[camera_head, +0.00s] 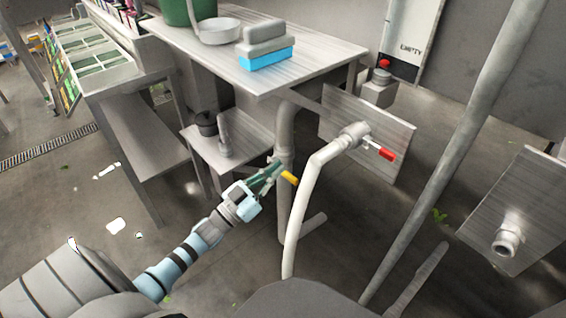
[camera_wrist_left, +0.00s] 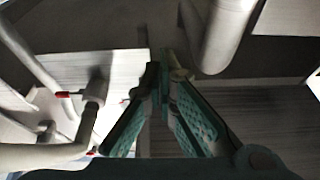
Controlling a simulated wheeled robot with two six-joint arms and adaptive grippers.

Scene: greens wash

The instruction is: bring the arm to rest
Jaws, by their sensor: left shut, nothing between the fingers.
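My left arm reaches in from the lower left in the head view. Its left gripper (camera_head: 276,166) has green fingers and hangs in the air in front of a vertical grey pipe (camera_head: 285,135), beside a small yellow piece (camera_head: 290,178). In the left wrist view the fingers (camera_wrist_left: 162,72) come together at their tips, with nothing held between them. I cannot tell whether the gripper touches the yellow piece. My right gripper is in neither view.
A tap with a red lever (camera_head: 386,154) sits on a metal panel (camera_head: 400,130), joined to a white hose (camera_head: 304,205). A steel table (camera_head: 190,52) holds a blue-and-grey block (camera_head: 265,60) and a bowl (camera_head: 218,38). A slanted pole (camera_head: 450,150) stands right.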

